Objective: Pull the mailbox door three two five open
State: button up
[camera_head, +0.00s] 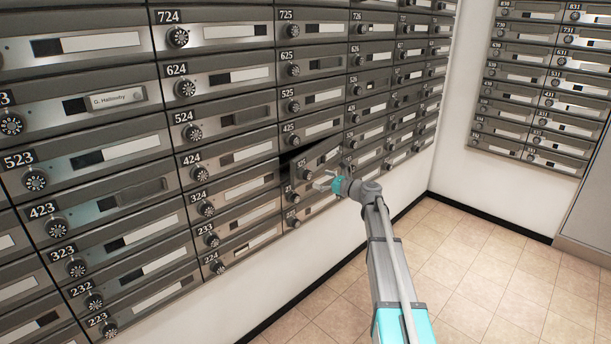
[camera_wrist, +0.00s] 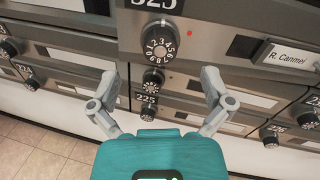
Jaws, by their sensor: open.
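Mailbox door 325 (camera_head: 322,158) stands partly open in the head view, tilted out from the wall with a dark gap at its left side. In the wrist view door 325 (camera_wrist: 213,38) fills the top, with its black and silver numbered dial (camera_wrist: 160,40) and a name label reading about "R. Canmei". The top of its number is cut off. My gripper (camera_head: 322,182) is in front of the lower part of this door. In the wrist view my gripper (camera_wrist: 159,75) has its two fingers spread wide, below the dial and to either side of it, holding nothing.
Smaller dials sit below, one on door 225 (camera_wrist: 150,100). Door 425 (camera_head: 310,125) above and door 324 (camera_head: 235,195) to the left look shut. Another mailbox bank (camera_head: 540,80) is on the right wall. The tiled floor (camera_head: 470,260) at right is clear.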

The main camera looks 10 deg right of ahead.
aim_at(310, 175)
jog(key=shift+x, duration=3.35)
jog(key=c, duration=1.3)
